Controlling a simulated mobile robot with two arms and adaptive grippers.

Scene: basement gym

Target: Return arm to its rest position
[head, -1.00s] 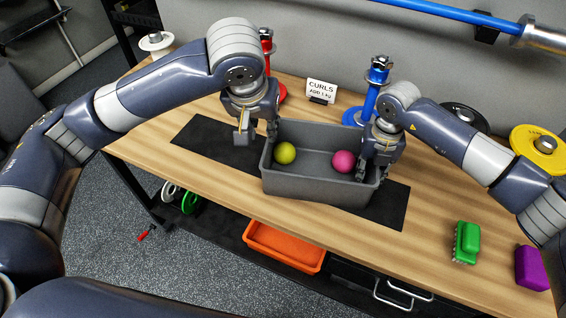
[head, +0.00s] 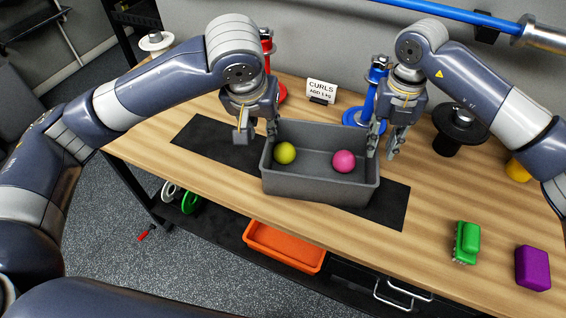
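A grey bin (head: 318,188) stands on a black mat (head: 207,138) on the wooden bench. A yellow-green ball (head: 285,153) lies inside it at the left, and a pink ball (head: 344,161) at the right. My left gripper (head: 257,133) hangs at the bin's back left corner, fingers spread apart. One finger is by the bin's left rim; I cannot tell whether it touches. My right gripper (head: 382,148) points down at the bin's right rim, fingers apart with nothing visible between them. Contact with the rim is unclear. My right arm reaches in from the right, raised over the bench.
Behind are a red stand (head: 267,45), a blue stand (head: 376,75), a "CURLS" sign (head: 321,90) and a black weight stand (head: 459,128). A green brush (head: 467,240) and purple block (head: 532,268) lie front right. An orange tray (head: 285,247) sits below the bench top.

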